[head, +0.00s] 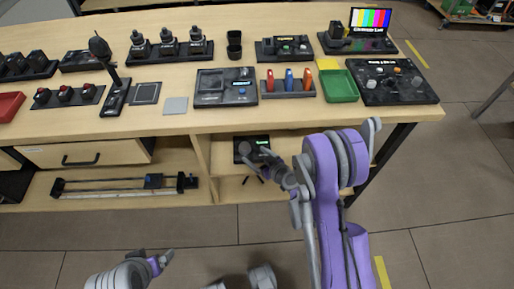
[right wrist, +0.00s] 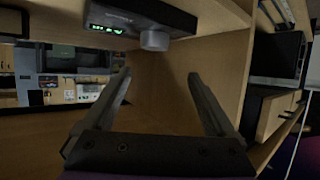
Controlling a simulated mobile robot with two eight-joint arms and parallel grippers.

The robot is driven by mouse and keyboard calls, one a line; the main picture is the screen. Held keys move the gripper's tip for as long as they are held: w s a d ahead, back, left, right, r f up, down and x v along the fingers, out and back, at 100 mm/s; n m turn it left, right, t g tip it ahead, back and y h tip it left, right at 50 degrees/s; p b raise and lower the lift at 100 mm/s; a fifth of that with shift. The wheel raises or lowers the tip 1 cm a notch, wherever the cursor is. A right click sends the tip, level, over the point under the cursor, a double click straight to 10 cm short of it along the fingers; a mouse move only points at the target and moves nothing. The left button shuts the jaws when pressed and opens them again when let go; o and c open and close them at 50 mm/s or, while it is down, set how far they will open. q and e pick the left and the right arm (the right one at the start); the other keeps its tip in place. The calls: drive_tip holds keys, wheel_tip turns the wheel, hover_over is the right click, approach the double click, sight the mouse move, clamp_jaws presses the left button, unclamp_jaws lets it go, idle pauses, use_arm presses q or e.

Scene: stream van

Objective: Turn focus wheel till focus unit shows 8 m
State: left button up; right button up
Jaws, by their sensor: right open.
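The focus unit (head: 239,158) is a small black box with a green-lit display, on the shelf below the worktop in the head view. In the right wrist view the focus unit (right wrist: 150,10) is at the top. Its grey round focus wheel (right wrist: 154,41) sticks out beside the green display (right wrist: 106,29), whose digits I cannot read. The wheel (head: 244,148) also shows in the head view. My right gripper (right wrist: 160,75) is open and empty, facing the unit; the wheel is beyond its fingertips, apart from them. My left gripper (head: 161,263) is low at the left, away from the shelf.
A wooden divider (head: 202,155) stands left of the unit. A slider rail (head: 115,188) lies on the lower left shelf. The floor in front is free.

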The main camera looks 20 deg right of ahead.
sight(245, 147)
drive_tip(key=shift+d+f, duration=0.45)
drive_tip(key=shift+f, duration=0.15)
drive_tip(key=shift+w+f+t, duration=0.1)
drive_tip(key=shift+f+t, duration=0.05)
drive_tip(key=shift+t, duration=0.15)
drive_tip(key=x, duration=1)
drive_tip(key=shift+w+f+b, duration=0.15)
drive_tip(key=shift+b, duration=0.25)
